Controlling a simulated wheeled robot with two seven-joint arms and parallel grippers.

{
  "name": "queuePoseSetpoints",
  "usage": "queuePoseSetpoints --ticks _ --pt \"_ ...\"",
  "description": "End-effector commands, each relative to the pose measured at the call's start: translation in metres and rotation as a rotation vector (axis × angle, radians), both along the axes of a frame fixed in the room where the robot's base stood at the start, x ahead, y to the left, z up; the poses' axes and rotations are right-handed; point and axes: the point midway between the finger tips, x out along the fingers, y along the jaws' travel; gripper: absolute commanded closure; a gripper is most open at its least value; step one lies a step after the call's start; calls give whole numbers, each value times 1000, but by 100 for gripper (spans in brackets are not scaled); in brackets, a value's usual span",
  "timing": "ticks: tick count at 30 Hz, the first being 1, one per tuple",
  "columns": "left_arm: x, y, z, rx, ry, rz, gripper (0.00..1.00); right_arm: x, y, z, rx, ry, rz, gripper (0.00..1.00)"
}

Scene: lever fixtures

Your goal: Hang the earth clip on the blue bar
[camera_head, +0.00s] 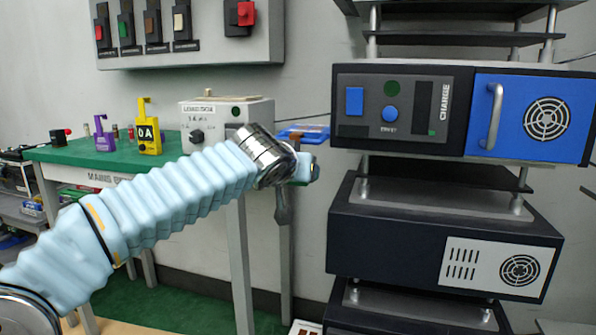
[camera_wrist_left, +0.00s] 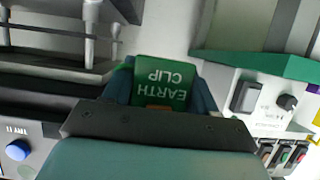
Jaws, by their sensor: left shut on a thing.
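My left gripper (camera_head: 305,167) is in front of the wall gap between the green bench and the black rack. In the left wrist view its fingers (camera_wrist_left: 163,88) are shut on the green earth clip (camera_wrist_left: 165,80), whose white lettering appears upside down. In the head view the clip is mostly hidden by the gripper and wrist. A flat blue piece with a brownish part (camera_head: 302,132) shows just above and behind the gripper; I cannot tell whether it is the blue bar. My right gripper is not in view.
The black rack (camera_head: 440,235) stands close on the right, with a blue-fronted charge unit (camera_head: 400,110) and a silver handle. A green bench (camera_head: 95,157) at left holds a white box (camera_head: 222,117), a yellow device (camera_head: 148,128) and a purple one (camera_head: 103,135). A switch panel (camera_head: 190,50) hangs above.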

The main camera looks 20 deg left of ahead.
Motion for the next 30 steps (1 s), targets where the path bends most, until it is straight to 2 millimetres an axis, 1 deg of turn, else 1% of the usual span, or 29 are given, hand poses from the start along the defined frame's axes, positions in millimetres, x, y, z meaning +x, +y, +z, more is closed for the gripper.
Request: queuePoseSetpoints --ticks 5,6,11,19,22,26,30 --pt "0 0 1 0 -1 0 73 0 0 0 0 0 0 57" --pt "0 0 1 0 -1 0 38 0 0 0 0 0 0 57" --pt "0 0 1 0 -1 0 14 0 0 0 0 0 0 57" --pt "0 0 1 0 0 0 13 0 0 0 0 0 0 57" --pt "-6 0 3 0 -2 0 13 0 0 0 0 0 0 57" --pt "-25 1 11 -1 -5 -1 13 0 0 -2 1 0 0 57" --pt "-57 2 25 -1 -5 -1 13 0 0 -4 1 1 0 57"
